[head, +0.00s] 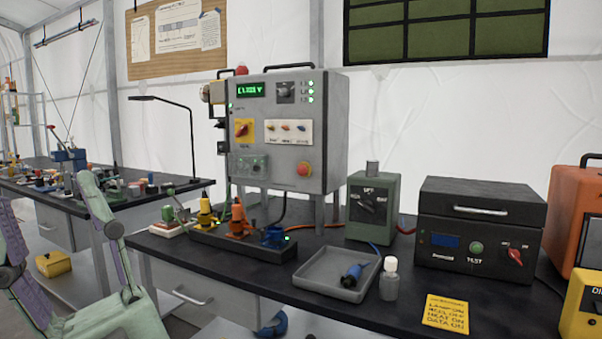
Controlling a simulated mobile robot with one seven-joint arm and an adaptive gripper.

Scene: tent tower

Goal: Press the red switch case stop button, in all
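The red stop button (304,168) is a round mushroom head on the lower right of the front of the grey switch case (331,127). The case stands on posts above the dark workbench, with a lit green display (263,90) at its upper left. A red rotary handle on a yellow plate (242,130) sits at the left of the front, and a panel of small coloured toggles (288,132) sits in the middle. The stop button is in plain view with nothing in front of it. I see no gripper fingers in the head view.
On the bench (326,318) are a rack of coloured plugs (262,254), a grey tray (313,270) holding a blue tool, a small bottle (389,281), a green box (372,216) and a black test unit (480,235). A thin black lamp (192,135) rises at the left.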

